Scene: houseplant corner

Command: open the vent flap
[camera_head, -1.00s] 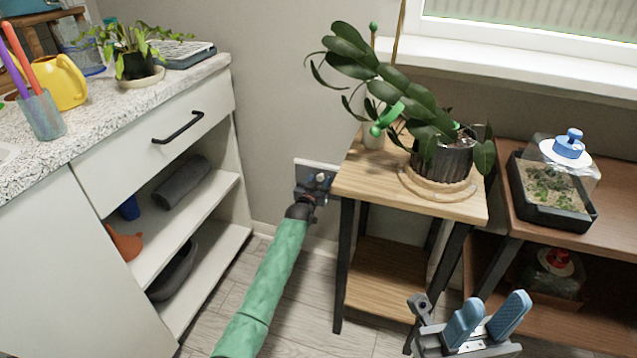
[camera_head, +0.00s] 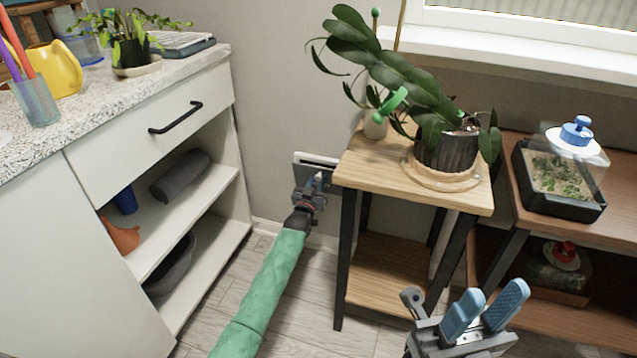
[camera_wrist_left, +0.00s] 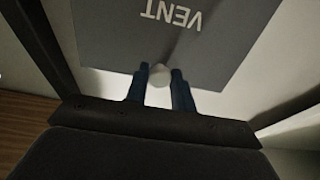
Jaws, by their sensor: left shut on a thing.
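The vent flap is a grey panel (camera_wrist_left: 115,40) with "VENT" upside down on it in the left wrist view. A small pale knob (camera_wrist_left: 159,76) on it sits between the two dark blue fingers of my left gripper (camera_wrist_left: 160,88), which is shut on it. In the head view my left gripper (camera_head: 318,182) is at the white vent frame (camera_head: 304,157) low on the wall, and it hides much of the flap. A dark gap shows under the frame's top edge, and the flap looks tilted outward. My right gripper (camera_head: 488,304) is open and empty at the lower right.
A wooden plant stand (camera_head: 368,174) with a potted plant (camera_head: 445,150) stands just right of the vent. A white cabinet (camera_head: 135,150) with open shelves is on the left. A brown shelf unit (camera_head: 590,228) with a planted tray (camera_head: 556,200) is at the right.

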